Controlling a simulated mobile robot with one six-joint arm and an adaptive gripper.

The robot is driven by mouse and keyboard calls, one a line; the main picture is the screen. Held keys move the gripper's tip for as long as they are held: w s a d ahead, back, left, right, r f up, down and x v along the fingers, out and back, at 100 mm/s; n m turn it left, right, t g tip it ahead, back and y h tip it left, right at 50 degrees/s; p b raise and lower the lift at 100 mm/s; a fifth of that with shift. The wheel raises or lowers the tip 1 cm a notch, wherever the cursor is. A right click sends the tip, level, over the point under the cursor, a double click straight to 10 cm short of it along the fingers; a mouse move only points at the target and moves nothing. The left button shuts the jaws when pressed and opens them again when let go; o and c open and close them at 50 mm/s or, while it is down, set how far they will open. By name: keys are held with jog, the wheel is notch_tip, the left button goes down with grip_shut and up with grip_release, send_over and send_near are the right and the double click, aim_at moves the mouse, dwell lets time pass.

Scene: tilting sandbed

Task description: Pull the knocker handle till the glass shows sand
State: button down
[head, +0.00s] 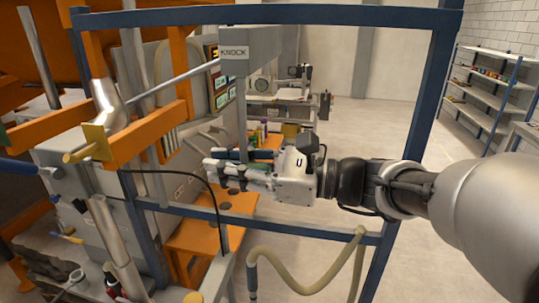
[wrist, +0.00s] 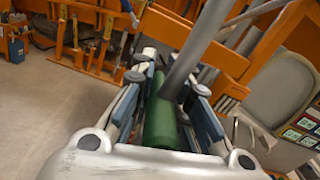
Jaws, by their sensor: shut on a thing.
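The knocker handle is a green grip (wrist: 160,122) on a grey rod in the wrist view. My gripper (wrist: 172,80) has its blue-padded fingers on both sides of the green grip, shut on it. In the head view my gripper (head: 212,162) is at the centre, pointing left. The knocker's grey rod (head: 241,105) comes down to it from the box marked KNOCK (head: 234,52). The green grip is hidden there by the fingers. I cannot make out the glass or any sand in it in either view.
A blue frame (head: 419,110) surrounds my arm. Orange beams and a silver pipe (head: 112,105) stand at the left. A black cable (head: 212,195) hangs close to my fingers. A beige hose (head: 305,284) loops below. Shelves (head: 490,90) stand far right, with open floor before them.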

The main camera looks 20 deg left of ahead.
jog(key=c, duration=1.8)
grip_release()
jog(key=shift+f, duration=0.35)
jog(key=shift+c, duration=0.2)
jog(key=o, duration=0.4)
jog(key=shift+r, duration=0.2)
jog(key=shift+c, duration=0.2)
jog(key=w+d, duration=0.1)
jog(key=d, duration=1.1)
jog(key=shift+w, duration=0.2)
